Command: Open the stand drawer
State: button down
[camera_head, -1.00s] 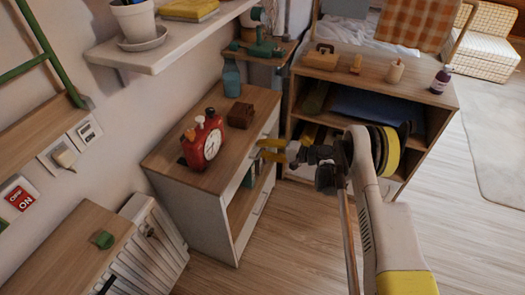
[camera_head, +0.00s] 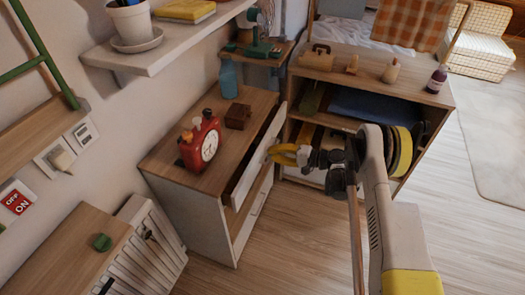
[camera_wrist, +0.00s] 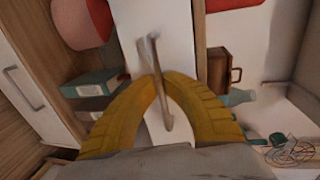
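The stand (camera_head: 258,103) is a low cabinet with a wood top and white sides against the wall. Its upper drawer (camera_head: 252,170) is pulled partly out, with a gap between its white front and the cabinet. My gripper (camera_head: 272,153) has yellow fingers at this drawer's front. In the wrist view, the fingers (camera_wrist: 156,78) close around the drawer's metal handle (camera_wrist: 161,85), which runs between their tips. The drawer's inside is mostly hidden. A lower drawer with its own handle (camera_wrist: 24,88) is shut, below an open shelf.
A red alarm clock (camera_head: 203,141), a brown box (camera_head: 238,116) and a blue bottle (camera_head: 229,79) stand on the stand. An open-front cabinet (camera_head: 372,84) is close behind my gripper. Bare floor (camera_head: 310,240) lies in front of the stand.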

jog(key=f+v, duration=0.3)
jog(key=v, duration=1)
jog(key=shift+d+r, duration=0.2)
jog(key=shift+d, duration=0.4)
jog(key=shift+s, duration=0.1)
jog(key=c, duration=1.5)
grip_release()
jog(key=shift+c, duration=0.2)
jog(key=v, duration=1.2)
jog(key=shift+f, duration=0.15)
